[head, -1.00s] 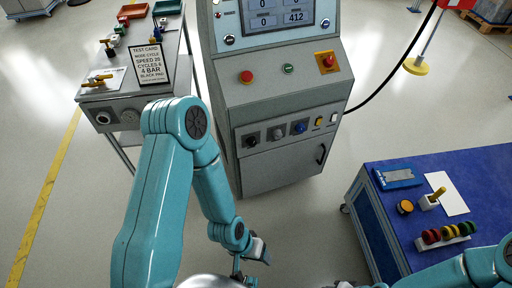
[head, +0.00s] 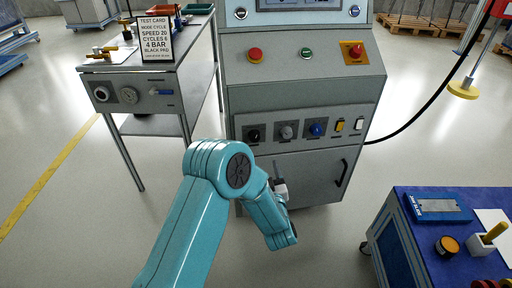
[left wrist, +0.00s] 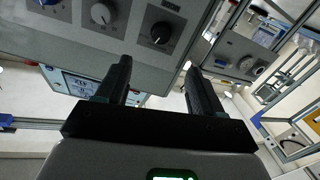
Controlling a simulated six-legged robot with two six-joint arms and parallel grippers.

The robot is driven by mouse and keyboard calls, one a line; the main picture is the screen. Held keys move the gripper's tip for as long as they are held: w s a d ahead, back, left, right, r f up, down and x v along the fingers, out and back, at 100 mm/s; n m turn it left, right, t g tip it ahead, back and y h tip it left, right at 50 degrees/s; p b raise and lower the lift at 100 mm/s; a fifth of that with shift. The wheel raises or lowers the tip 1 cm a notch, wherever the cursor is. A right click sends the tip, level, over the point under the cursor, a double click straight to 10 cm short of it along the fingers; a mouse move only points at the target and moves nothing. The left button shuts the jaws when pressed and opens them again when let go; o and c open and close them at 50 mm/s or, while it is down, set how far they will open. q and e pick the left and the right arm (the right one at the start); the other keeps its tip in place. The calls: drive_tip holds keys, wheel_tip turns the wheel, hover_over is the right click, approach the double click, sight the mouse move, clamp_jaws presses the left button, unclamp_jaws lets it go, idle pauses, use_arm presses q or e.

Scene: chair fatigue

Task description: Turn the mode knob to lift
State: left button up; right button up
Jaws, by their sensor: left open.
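The control panel on the grey machine has a black knob (head: 254,135), a grey knob (head: 287,132) and a blue knob (head: 317,130) in a row. My left gripper (head: 279,180) is just below this row, in front of the cabinet door, partly hidden by my arm. The left wrist view shows its two fingers (left wrist: 160,82) open and empty, apart from the black knob (left wrist: 161,33), with the grey knob (left wrist: 101,14) to its left. My right gripper is out of view.
A yellow switch (head: 339,125) and a white switch (head: 360,124) sit right of the knobs. Red buttons are on the upper panel. A side table (head: 125,60) with a test card (head: 156,39) stands left. A blue table (head: 410,235) stands right. Floor between is clear.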

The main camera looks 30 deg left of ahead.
sight(255, 139)
use_arm(q)
drive_tip(key=b+x, duration=0.1)
drive_tip(key=x, duration=0.5)
drive_tip(key=b+x, duration=0.1)
drive_tip(key=x, duration=0.5)
drive_tip(key=shift+w+a+f, duration=0.2)
drive_tip(key=shift+a, duration=0.05)
drive_tip(key=shift+w+a+r, duration=0.1)
drive_tip(key=shift+w+a, duration=0.3)
drive_tip(key=shift+w, duration=0.05)
